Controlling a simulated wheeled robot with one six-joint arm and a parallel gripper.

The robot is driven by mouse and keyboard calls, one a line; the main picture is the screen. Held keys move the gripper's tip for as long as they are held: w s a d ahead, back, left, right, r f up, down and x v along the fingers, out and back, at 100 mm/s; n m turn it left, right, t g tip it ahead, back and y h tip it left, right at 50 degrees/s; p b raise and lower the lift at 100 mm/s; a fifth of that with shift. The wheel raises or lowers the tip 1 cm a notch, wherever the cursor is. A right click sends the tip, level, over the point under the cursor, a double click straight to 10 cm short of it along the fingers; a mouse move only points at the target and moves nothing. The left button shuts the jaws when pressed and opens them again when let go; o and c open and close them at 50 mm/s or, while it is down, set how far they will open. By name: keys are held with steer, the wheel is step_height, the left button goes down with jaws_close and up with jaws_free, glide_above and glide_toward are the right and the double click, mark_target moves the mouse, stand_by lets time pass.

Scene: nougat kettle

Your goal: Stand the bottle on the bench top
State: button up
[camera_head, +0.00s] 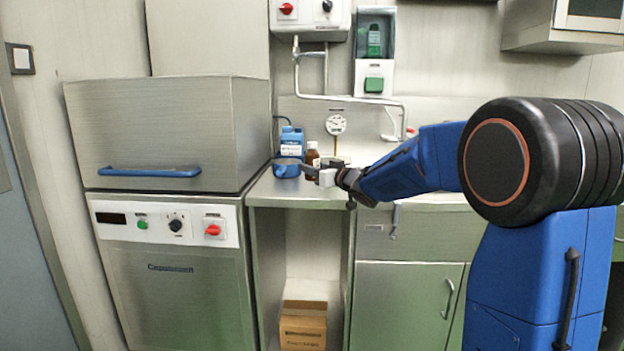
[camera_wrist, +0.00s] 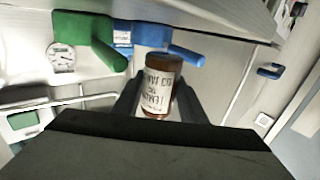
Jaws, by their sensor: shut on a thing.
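The bottle (camera_head: 312,153) is small and brown with a pale label. It looks upright in the head view, at the bench top (camera_head: 295,193) near the back. My gripper (camera_head: 310,171) is shut on it. In the wrist view the bottle (camera_wrist: 159,74) sits between the two dark fingers, its label lettering upside down in the picture. The bottle's base is hidden by my gripper in the head view, so I cannot tell whether it touches the bench.
A blue labelled container (camera_head: 291,142) stands just left of the bottle, with a blue item (camera_head: 286,171) in front. A dial gauge (camera_head: 335,124) is behind. A steel machine with a blue handle (camera_head: 149,172) borders the bench at left.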

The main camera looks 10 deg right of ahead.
mark_target(313, 178)
steer(key=shift+f, duration=1.8)
steer(key=shift+f, duration=0.1)
steer(key=o, duration=0.9)
steer(key=shift+f, duration=0.1)
